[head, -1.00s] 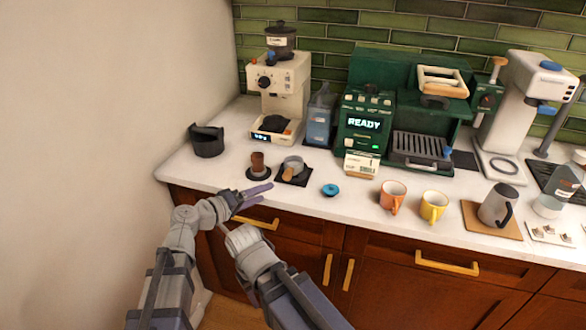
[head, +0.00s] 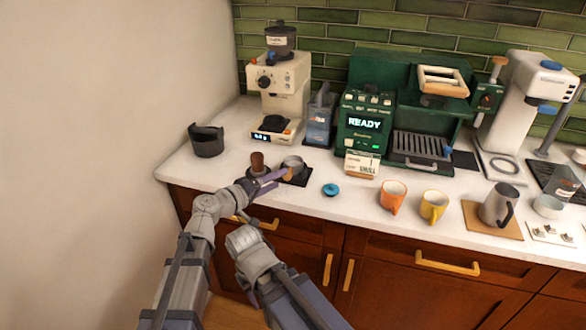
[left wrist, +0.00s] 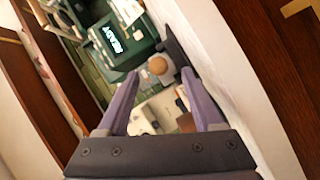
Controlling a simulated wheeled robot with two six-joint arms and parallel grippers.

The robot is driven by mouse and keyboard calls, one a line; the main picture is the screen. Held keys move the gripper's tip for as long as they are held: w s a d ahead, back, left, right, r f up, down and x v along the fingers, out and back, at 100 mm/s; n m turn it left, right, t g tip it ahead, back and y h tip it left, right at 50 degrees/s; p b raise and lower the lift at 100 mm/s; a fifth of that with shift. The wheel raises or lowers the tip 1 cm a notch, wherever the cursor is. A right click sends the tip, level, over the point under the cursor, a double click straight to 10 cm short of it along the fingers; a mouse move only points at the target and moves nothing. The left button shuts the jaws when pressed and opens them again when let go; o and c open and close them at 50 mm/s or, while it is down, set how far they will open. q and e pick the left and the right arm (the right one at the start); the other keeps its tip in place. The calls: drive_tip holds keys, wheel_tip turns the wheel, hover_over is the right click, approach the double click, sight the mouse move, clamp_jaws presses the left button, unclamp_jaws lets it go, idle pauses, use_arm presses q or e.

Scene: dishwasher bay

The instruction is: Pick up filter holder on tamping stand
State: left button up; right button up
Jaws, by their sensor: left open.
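The filter holder (head: 292,163) has a round silver basket and a short wooden handle. It sits on the black tamping stand (head: 300,178) near the counter's front left, handle toward me. My left gripper (head: 279,176) is open at the handle, its purple fingers partly covering the stand. In the left wrist view, the round tan end of the handle (left wrist: 157,66) shows between and just beyond the open fingertips (left wrist: 160,74). I cannot tell whether they touch it. My right arm shows low in the head view, but its gripper does not.
A brown-handled tamper (head: 257,161) stands close left of the holder. A blue disc (head: 331,190) lies to the right, with orange (head: 392,196) and yellow (head: 432,206) mugs beyond. A black bin (head: 206,141), grinder (head: 280,90) and green espresso machine (head: 366,126) stand behind.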

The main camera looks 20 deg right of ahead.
sight(292, 169)
use_arm(q)
drive_tip(key=x, duration=0.3)
clamp_jaws()
idle(0.5)
